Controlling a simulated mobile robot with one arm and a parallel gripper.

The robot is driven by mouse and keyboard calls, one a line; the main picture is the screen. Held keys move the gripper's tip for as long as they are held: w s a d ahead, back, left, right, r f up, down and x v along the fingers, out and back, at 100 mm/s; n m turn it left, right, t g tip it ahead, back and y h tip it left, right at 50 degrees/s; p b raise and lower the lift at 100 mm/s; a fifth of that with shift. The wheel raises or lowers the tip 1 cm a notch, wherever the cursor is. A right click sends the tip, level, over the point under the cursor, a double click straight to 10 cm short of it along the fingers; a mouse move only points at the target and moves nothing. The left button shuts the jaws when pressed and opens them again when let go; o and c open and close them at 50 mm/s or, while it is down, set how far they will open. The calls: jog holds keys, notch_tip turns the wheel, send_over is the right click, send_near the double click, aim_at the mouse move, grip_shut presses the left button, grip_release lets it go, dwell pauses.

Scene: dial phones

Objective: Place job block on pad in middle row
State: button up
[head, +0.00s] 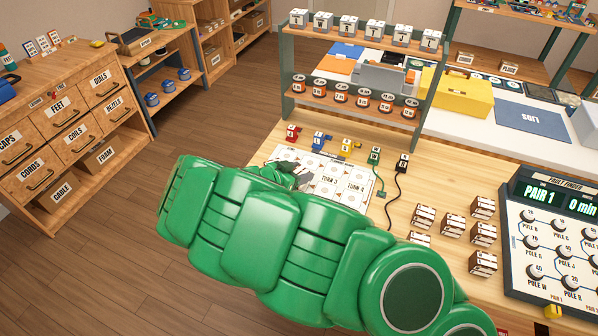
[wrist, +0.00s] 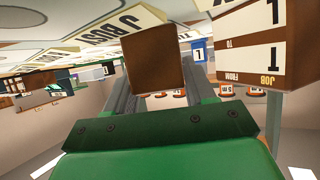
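My gripper shows in the wrist view (wrist: 160,75), which is turned upside down. Its two grey fingers lie along both sides of a brown job block (wrist: 160,62) and look closed on it. A pad label reading "J BUSY" (wrist: 115,28) is close beside this block; whether they touch I cannot tell. Another job block (wrist: 262,45) with white "JOB FROM TO" labels stands near on the right.
Several brown-and-white blocks (head: 455,223) stand right of the board. A fault-finder panel (head: 555,235) is at the far right. Small coloured plugs (head: 319,141) and a black cord (head: 392,200) lie behind the board. A wooden shelf rack (head: 350,95) rises behind them.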

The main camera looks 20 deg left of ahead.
jog(key=shift+o, duration=0.2)
jog(key=shift+r, duration=0.15)
jog(key=v, duration=1.2)
